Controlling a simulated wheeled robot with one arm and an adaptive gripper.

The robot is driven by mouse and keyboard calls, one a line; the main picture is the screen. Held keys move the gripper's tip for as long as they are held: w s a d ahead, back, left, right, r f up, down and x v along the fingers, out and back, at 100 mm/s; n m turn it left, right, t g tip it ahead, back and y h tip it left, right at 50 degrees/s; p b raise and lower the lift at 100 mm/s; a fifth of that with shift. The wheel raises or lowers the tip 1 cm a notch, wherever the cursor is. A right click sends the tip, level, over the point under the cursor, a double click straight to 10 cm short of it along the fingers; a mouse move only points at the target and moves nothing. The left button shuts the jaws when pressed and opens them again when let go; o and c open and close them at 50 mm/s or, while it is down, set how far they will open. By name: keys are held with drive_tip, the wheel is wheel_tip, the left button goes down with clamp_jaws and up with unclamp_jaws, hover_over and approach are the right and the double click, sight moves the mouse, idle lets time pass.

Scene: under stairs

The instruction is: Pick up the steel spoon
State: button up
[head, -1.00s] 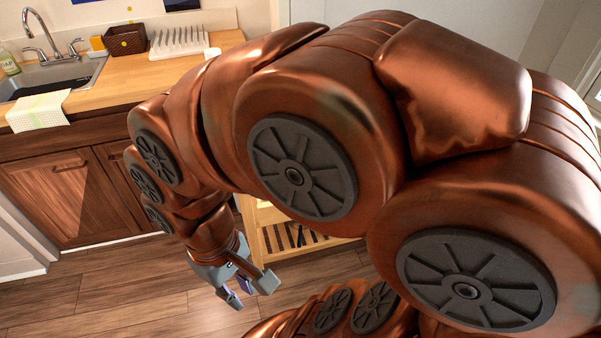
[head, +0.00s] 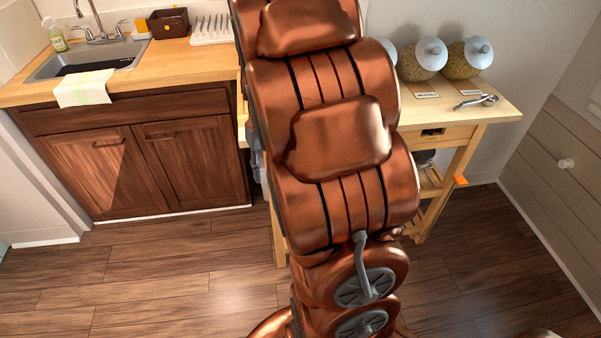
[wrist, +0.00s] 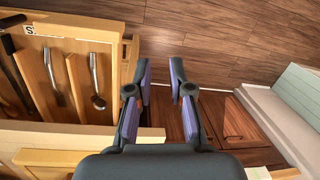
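In the wrist view, a steel spoon (wrist: 96,82) lies in a slot of a wooden divided tray or drawer (wrist: 77,77), its rounded bowl toward the bottom of the picture. A second metal utensil (wrist: 53,78) lies in the slot to its left; I cannot tell its type. My gripper (wrist: 160,78) is open with nothing between its purple-padded fingers. It is to the right of the spoon in that view, beyond the tray's edge and apart from it. In the head view my arm hides most of the gripper and the tray.
A wooden table (head: 500,108) holds grain jars (head: 469,58) and a metal scoop-like utensil (head: 476,101). A sink cabinet (head: 140,165) with a towel (head: 84,88), a basket (head: 168,23) and a white rack (head: 212,30) stands left. The wooden floor (head: 160,290) in front is clear.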

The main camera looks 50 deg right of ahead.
drive_tip(key=w+d+f+m+t, duration=0.15)
drive_tip(key=d+f, duration=0.25)
drive_tip(key=d, duration=0.5)
drive_tip(key=w+d+f+m, duration=0.1)
drive_tip(key=w+d+f, duration=0.2)
drive_tip(key=d, duration=0.7)
drive_tip(key=shift+w+a+f+p, duration=0.15)
drive_tip(key=shift+f+p, duration=0.5)
drive_tip(key=shift+f, duration=0.7)
drive_tip(key=shift+w+a+f+p, duration=0.1)
drive_tip(key=shift+a+f+p, duration=0.15)
drive_tip(key=shift+f+p, duration=0.8)
drive_tip(key=shift+w+a+f+p, duration=0.1)
drive_tip(key=shift+a+f+p, duration=0.15)
drive_tip(key=shift+f, duration=1.45)
clamp_jaws()
